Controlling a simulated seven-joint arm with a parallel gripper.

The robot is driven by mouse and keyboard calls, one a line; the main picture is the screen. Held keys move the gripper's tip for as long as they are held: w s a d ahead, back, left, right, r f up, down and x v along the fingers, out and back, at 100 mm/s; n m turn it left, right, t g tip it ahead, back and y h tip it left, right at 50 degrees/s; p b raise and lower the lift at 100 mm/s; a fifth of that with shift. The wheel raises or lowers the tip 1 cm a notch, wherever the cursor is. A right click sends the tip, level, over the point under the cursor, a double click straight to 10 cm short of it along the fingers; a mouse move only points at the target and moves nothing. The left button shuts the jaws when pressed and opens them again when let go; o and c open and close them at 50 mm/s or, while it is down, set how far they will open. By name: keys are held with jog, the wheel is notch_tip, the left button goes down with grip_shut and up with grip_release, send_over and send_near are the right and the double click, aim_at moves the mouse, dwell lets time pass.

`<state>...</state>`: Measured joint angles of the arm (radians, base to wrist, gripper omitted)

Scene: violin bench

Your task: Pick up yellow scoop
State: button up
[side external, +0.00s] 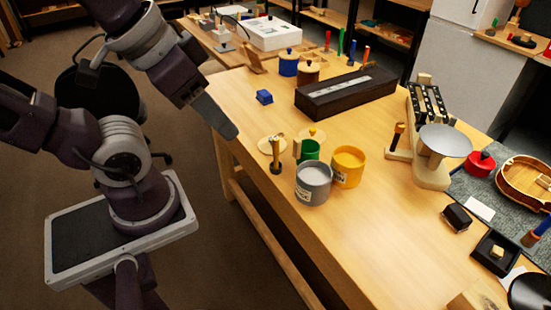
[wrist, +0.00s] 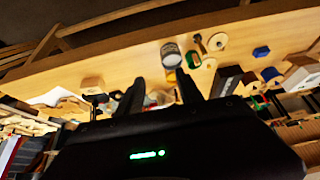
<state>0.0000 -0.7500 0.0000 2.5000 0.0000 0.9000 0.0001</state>
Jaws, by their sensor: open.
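The yellow thing that best fits the scoop is a yellow cup-like container (side external: 347,166) standing upright on the wooden bench. No separate scoop shape can be made out. A grey labelled container (side external: 313,184) stands to its left and a green one (side external: 309,150) just behind. My gripper (side external: 226,128) is left of these containers, above the bench's left edge, apart from them and empty. In the wrist view my gripper (wrist: 160,83) has its two dark fingers spread. The grey container (wrist: 171,54) and green container (wrist: 193,59) show beyond the fingertips; the yellow one is mostly hidden there.
A dark-handled tool (side external: 276,157) stands left of the containers, near round wooden lids. A blue block (side external: 264,97) and a long black box (side external: 345,92) lie farther back. A scale with a metal pan (side external: 445,140) stands to the right. The bench's front middle is clear.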

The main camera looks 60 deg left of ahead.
jog(key=m+g+y, duration=0.1)
jog(key=m+g, duration=0.3)
jog(key=m, duration=0.9)
send_over(278, 139)
jog(key=s+d, duration=0.5)
jog(key=d, duration=0.1)
notch_tip(278, 139, down, 9)
jog(key=w+a+f+m, duration=0.1)
jog(key=a+f+m, duration=0.1)
jog(key=f+m, duration=0.1)
jog(key=w+a+f+m+g, duration=0.1)
jog(key=w+a+f+m, duration=0.1)
jog(key=f, duration=0.4)
jog(key=w+a+f+m+h, duration=0.1)
jog(key=w+f+m, duration=0.1)
jog(key=f+m, duration=0.1)
jog(key=shift+a+f+m+g, duration=0.15)
jog(key=shift+a+f+m, duration=0.05)
jog(key=shift+f, duration=0.25)
jog(key=shift+a+f+m+g, duration=0.15)
jog(key=shift+a+f+m, duration=0.05)
jog(key=shift+f, duration=0.25)
jog(key=shift+m, duration=0.3)
jog(key=f, duration=0.5)
jog(key=a+f, duration=0.1)
jog(key=f, duration=0.1)
jog(key=shift+s+f, duration=0.1)
jog(key=shift+f, duration=0.25)
grip_shut()
